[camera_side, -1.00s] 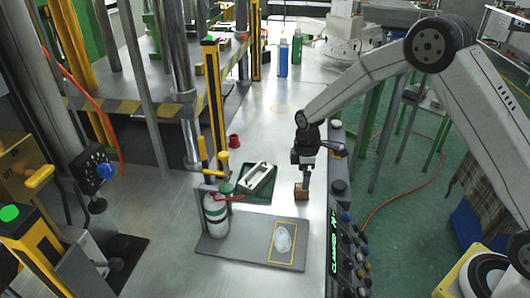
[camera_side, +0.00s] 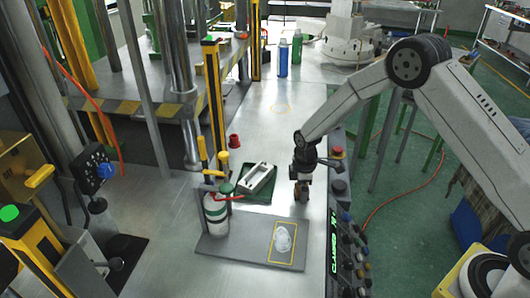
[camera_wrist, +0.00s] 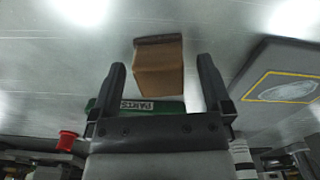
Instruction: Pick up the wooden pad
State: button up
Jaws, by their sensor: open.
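The wooden pad (camera_wrist: 158,66) is a small brown block with a darker top edge. In the wrist view it shows between and beyond the fingertips of my gripper (camera_wrist: 162,72). The fingers are open, with a gap on each side of the pad and nothing held. In the side view my gripper (camera_side: 302,184) points down over the metal table and hides most of the pad. Contact between the fingers and the pad cannot be made out.
A green parts tray (camera_side: 246,197) with a white part (camera_side: 258,178) lies just left of my gripper. A grey plate (camera_side: 235,250) with a yellow-framed square and a bottle (camera_side: 215,213) is nearer the camera. A control panel (camera_side: 345,235) runs along the right edge. A red cup (camera_side: 234,141) stands farther back.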

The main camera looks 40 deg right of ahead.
jog(key=shift+c, duration=0.2)
grip_shut()
dwell(0.3)
jog(key=shift+r, duration=0.15)
jog(key=shift+r, duration=0.8)
jog(key=s+r, duration=1.1)
jog(key=s, duration=0.3)
